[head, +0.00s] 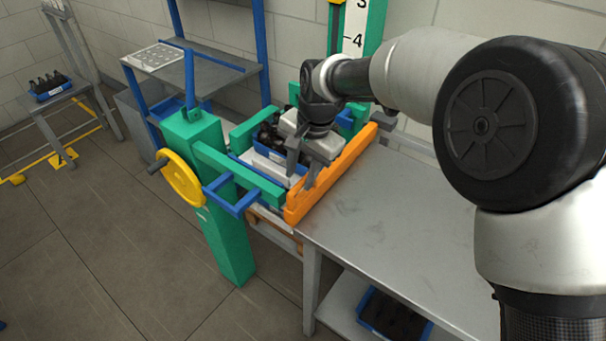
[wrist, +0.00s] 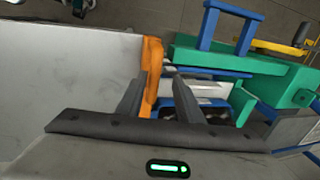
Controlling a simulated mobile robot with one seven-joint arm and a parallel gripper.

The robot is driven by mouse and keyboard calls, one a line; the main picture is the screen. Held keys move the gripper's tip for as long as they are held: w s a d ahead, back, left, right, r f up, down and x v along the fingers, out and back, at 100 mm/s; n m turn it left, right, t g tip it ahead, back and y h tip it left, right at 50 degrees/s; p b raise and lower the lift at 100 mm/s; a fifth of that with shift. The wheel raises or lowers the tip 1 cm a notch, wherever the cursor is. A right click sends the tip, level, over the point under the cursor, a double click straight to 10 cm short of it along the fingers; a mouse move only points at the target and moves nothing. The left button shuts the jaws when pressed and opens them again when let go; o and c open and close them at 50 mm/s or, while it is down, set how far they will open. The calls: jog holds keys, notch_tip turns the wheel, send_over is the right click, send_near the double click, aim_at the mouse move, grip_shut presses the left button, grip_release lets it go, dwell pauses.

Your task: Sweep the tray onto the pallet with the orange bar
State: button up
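The orange bar (head: 335,170) runs along the near edge of a green frame, beside the grey table. It also shows in the wrist view (wrist: 152,62). The blue tray (head: 270,153) with dark bottles sits inside the frame on the bar's far side, partly hidden by my gripper. In the wrist view, a blue edge and bottles (wrist: 215,119) show beyond the fingers. My gripper (head: 301,174) is over the frame, close to the bar, with its fingers apart. In the wrist view the bar shows between and behind the fingers (wrist: 160,84); contact is unclear. The pallet cannot be made out surely.
A green post (head: 225,230) with a yellow handwheel (head: 181,177) and a blue handle stands left of the frame. The grey tabletop (head: 390,205) is clear. Another blue tray (head: 392,315) is on the shelf below. A further tray (head: 48,87) stands far left.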

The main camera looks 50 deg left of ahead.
jog(key=shift+d, duration=0.2)
jog(key=v, duration=1.7)
jog(key=shift+r, duration=0.2)
jog(key=shift+a, duration=0.1)
